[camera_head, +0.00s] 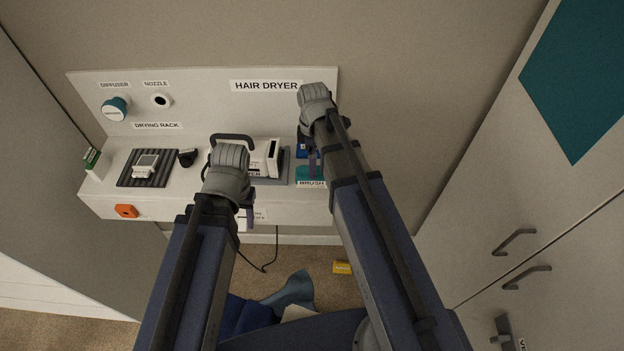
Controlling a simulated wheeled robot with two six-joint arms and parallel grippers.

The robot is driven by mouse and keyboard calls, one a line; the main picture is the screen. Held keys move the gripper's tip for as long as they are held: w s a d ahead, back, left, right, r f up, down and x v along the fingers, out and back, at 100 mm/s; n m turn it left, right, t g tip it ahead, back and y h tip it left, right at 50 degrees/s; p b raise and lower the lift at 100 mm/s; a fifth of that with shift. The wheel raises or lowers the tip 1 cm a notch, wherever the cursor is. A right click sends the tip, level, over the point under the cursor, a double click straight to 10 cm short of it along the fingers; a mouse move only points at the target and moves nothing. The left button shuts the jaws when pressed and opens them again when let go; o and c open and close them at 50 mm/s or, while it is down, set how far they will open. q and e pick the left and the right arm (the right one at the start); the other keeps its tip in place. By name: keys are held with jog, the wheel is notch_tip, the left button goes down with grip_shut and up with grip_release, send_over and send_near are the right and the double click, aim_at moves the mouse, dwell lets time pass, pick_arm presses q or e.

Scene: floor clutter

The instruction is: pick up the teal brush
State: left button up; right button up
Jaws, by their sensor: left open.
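A teal thing (311,173) sits at the right end of the white shelf, just above a BRUSH label; I cannot tell whether it is the brush or its holder. A blue-teal object (292,290) with a flared end lies on the carpet, partly hidden by my body; I cannot tell what it is. My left gripper (249,212) is open at the shelf's front edge, left of the BRUSH label. My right gripper (310,158) points down over the shelf's right end, close to the teal thing; its jaws are mostly hidden by its arm.
A yellow box (342,267) lies on the carpet. Cabinet doors (540,220) stand right.

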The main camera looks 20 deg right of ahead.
jog(key=shift+a+f+b, duration=0.15)
jog(key=shift+f+b, duration=2.4)
jog(key=shift+f, duration=0.25)
jog(key=shift+r, duration=0.15)
jog(key=shift+c, duration=0.2)
grip_shut()
jog(key=shift+r, duration=0.1)
notch_tip(320, 180, up, 10)
jog(key=p, duration=1)
